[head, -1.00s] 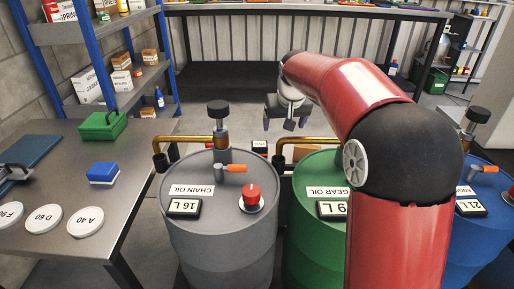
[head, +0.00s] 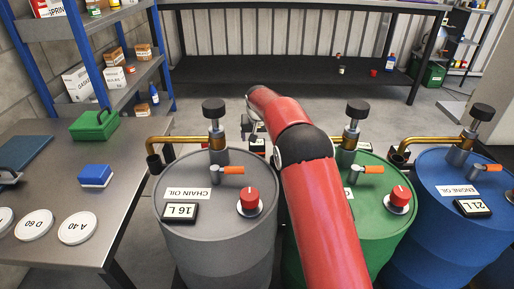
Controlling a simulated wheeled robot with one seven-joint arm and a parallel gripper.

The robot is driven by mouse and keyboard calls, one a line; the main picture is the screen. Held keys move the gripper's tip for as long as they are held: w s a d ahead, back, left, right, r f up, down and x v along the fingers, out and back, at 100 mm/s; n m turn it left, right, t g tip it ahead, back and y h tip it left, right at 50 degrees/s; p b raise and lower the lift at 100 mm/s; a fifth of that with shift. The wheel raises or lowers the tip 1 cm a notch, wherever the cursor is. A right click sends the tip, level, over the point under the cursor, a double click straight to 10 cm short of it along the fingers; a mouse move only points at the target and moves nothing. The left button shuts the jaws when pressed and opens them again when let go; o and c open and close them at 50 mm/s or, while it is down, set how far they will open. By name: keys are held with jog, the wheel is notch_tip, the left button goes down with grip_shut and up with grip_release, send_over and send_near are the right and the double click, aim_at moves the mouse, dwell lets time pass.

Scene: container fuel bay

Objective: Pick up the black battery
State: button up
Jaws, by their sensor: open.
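I cannot pick out the black battery for certain. A small dark item with a pale face (head: 257,146) shows low behind the grey drum, just below my gripper, but I cannot tell what it is. My gripper (head: 248,128) is open at the far end of my red arm, beyond the drums. My wrist hides part of it, and I see nothing held in it. My arm covers part of the floor behind the drums and the left of the green drum.
Grey (head: 181,241), green (head: 388,236) and blue (head: 436,228) drums with taps stand in front. A steel table (head: 112,161) is at left, with a green box (head: 94,125) and blue block (head: 94,175). Blue-framed shelves (head: 140,79) stand behind. A bench (head: 300,4) spans the back.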

aim_at(257, 143)
jog(key=x, duration=0.4)
jog(key=shift+s+a+f, duration=0.15)
jog(key=shift+s+f, duration=0.15)
jog(key=c, duration=1.2)
jog(key=shift+r, duration=0.1)
jog(key=shift+c, duration=0.7)
